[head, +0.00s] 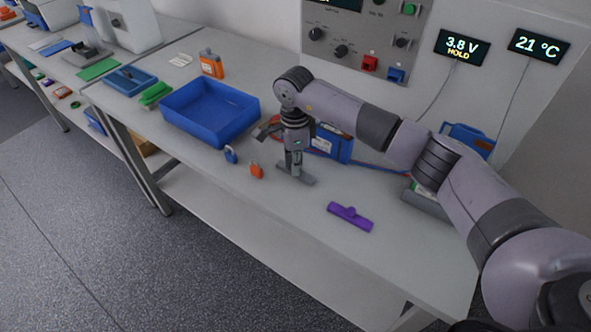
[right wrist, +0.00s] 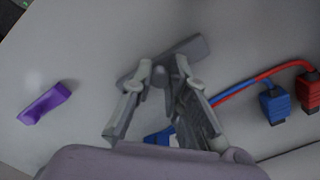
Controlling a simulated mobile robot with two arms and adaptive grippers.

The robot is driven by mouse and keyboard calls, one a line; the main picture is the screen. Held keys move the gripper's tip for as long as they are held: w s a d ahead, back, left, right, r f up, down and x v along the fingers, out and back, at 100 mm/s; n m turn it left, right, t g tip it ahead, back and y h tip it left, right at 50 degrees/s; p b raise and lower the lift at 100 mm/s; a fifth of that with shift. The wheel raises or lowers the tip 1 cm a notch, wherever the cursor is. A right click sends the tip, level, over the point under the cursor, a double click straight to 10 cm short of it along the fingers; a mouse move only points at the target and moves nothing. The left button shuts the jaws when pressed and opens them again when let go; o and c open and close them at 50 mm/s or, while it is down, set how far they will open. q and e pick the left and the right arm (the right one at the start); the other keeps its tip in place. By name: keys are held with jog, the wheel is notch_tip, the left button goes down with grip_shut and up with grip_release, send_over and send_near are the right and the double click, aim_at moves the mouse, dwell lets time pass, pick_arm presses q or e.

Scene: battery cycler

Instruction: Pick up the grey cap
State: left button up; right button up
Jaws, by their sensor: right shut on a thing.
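The grey cap (head: 308,181) is a flat grey bar with a round knob in its middle. It is at the middle of the bench, below my right gripper (head: 296,167). In the right wrist view the grey cap (right wrist: 189,50) lies across the fingertips of my right gripper (right wrist: 161,78). The fingers are shut on its knob, one on each side. The bar looks level and at or very near the bench top; I cannot tell if it touches. My left gripper is not in view.
A purple cap (head: 350,217) lies to the right, near the front edge. Small blue (head: 231,155) and orange (head: 256,170) pieces stand to the left, before a blue bin (head: 190,125). A blue box (head: 328,143) with cables is behind the gripper. The bench front is mostly clear.

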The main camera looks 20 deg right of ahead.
grip_shut()
